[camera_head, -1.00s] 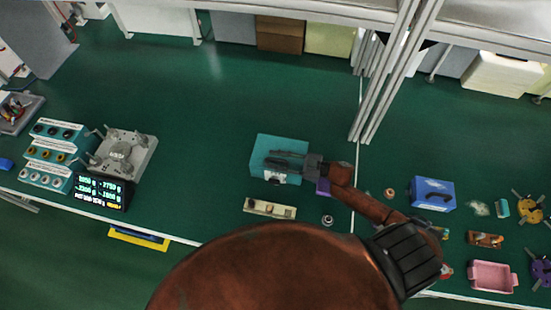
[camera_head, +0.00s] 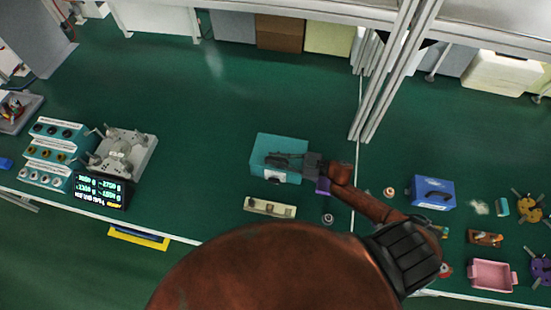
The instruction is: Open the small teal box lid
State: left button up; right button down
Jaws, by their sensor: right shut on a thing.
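The small teal box (camera_head: 278,143) stands on the green table in the middle of the camera_head view. Its lid looks down, though the gripper covers part of the front and top. My right gripper (camera_head: 278,161) reaches in from the right at the box's front upper part. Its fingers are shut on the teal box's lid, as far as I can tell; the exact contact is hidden. A pale latch or label (camera_head: 274,177) shows on the front face below the fingers. My left gripper is out of view.
A cream tray (camera_head: 270,207) lies in front of the box, with a small round part (camera_head: 328,219) to its right. A blue box (camera_head: 432,192) and a pink tray (camera_head: 491,275) stand at right. A grey fixture (camera_head: 125,152) stands at left. Metal posts rise behind.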

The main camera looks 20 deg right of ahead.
aim_at(279, 150)
jog(key=shift+d+r, duration=0.1)
jog(key=shift+w+d+r+m+p, duration=0.15)
jog(key=shift+r+m+p, duration=0.15)
jog(key=shift+r+p, duration=0.15)
jog(key=shift+w+d+r+m+p, duration=0.1)
jog(key=shift+r+m+p, duration=0.2)
jog(key=shift+p, duration=0.25)
jog(key=r+m+p, duration=0.1)
jog(key=w+d+r+m+p, duration=0.1)
jog(key=w+r+m+p, duration=0.1)
jog(key=shift+d+r+p, duration=0.2)
jog(key=shift+r+p, duration=0.15)
jog(key=w+d+r+m+b, duration=0.3)
jog(key=w+d+m+b, duration=0.2)
jog(key=w+d+m, duration=0.5)
jog(key=shift+w+m, duration=1.5)
jog(key=shift+m, duration=0.6)
